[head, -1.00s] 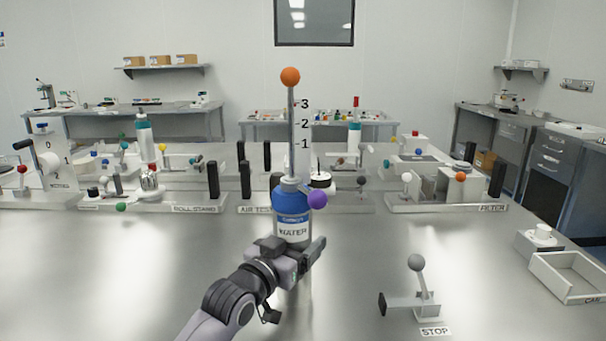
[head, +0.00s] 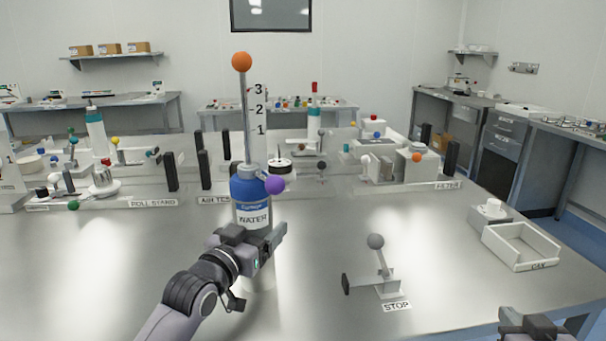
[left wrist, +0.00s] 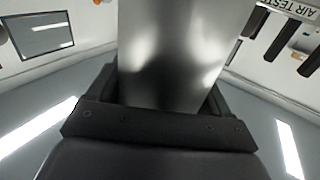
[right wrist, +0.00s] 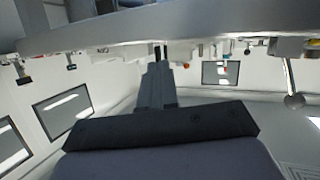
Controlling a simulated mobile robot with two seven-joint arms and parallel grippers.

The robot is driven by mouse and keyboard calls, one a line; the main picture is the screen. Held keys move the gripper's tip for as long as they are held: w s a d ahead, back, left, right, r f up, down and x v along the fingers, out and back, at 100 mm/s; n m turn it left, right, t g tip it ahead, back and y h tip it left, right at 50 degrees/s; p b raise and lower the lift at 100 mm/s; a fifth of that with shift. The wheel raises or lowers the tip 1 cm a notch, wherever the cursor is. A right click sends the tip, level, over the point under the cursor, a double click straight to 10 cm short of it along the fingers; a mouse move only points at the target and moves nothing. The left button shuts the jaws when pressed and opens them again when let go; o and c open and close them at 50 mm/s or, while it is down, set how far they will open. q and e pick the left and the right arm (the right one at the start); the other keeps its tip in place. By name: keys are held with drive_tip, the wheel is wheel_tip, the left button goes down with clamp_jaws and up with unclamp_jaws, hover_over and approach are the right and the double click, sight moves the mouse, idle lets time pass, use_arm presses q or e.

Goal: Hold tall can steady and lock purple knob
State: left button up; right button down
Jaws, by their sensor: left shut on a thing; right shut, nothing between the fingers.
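The tall can (head: 250,190), with a blue upper part and a WATER label, stands upright near the middle of the head view. A rod with an orange ball (head: 241,62) rises beside a 1-2-3 scale behind it. The purple knob (head: 274,185) sits at the can's upper right side. My left gripper (head: 260,243) is shut around the can below the label; in the left wrist view the grey can body (left wrist: 175,55) fills the space between the fingers. My right gripper (head: 535,325) is at the bottom right corner, well away from the knob; its fingers (right wrist: 158,85) are shut and empty.
A STOP lever with a grey ball (head: 376,242) stands right of the can on the metal table. A white tray (head: 520,262) lies at the right edge. Several stations line the back, including the ROLL STAND (head: 153,203). The front table surface is mostly clear.

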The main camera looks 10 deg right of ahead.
drive_tip(key=shift+m+t+y, duration=0.4)
drive_tip(key=shift+t+y, duration=0.3)
drive_tip(key=w, duration=0.2)
drive_tip(key=w+a+r, duration=0.1)
drive_tip(key=w, duration=0.2)
drive_tip(key=w+a+r, duration=0.1)
drive_tip(key=w, duration=0.2)
drive_tip(key=shift+w+a+r, duration=0.15)
drive_tip(key=shift+a, duration=0.05)
drive_tip(key=w+a+r+t+y, duration=0.1)
drive_tip(key=w+a+r, duration=0.2)
drive_tip(key=w+r, duration=0.35)
drive_tip(key=w+a+r+t+y, duration=0.2)
drive_tip(key=w+a+r, duration=0.1)
drive_tip(key=w+r, duration=0.3)
drive_tip(key=w+a+r+n+g+y, duration=0.1)
drive_tip(key=w+a+r+g+y, duration=0.25)
drive_tip(key=a+g, duration=0.3)
drive_tip(key=s+a+r+n+g+y, duration=0.4)
drive_tip(key=s+a+r+n+g, duration=0.3)
drive_tip(key=s+r, duration=0.3)
drive_tip(key=shift+s+a+r+g, duration=0.35)
drive_tip(key=shift+s+a+g, duration=0.3)
drive_tip(key=shift+s, duration=0.45)
drive_tip(key=shift+a, duration=0.15)
